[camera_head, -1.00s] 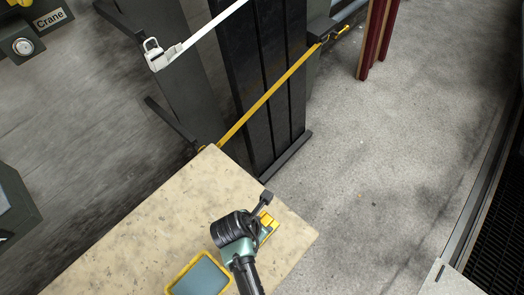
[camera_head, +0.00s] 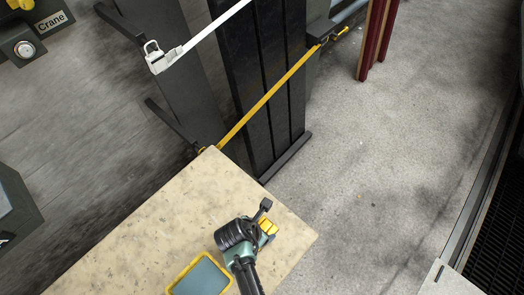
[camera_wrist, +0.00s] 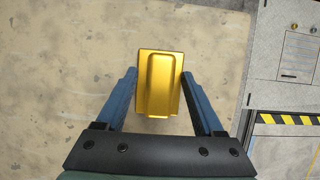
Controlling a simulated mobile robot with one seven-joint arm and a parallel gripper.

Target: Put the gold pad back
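The gold pad (camera_wrist: 160,83) is a small block with a raised middle ridge, lying on the stone-patterned tabletop (camera_wrist: 60,60). In the wrist view it sits between the two blue fingers of my gripper (camera_wrist: 159,76), with a narrow gap on each side, so the gripper looks open around it. In the head view the pad (camera_head: 268,227) shows as a yellow patch near the table's right edge, partly hidden by my gripper and wrist. Whether the fingers reach down to the pad's height is hard to tell.
A yellow-rimmed tray (camera_head: 174,286) with a grey-blue floor stands left of my arm on the table. Dark panels with a yellow strap (camera_head: 268,95) and a white strap (camera_head: 215,30) stand behind. A crane control box (camera_head: 48,40) is at top left. The floor to the right is clear.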

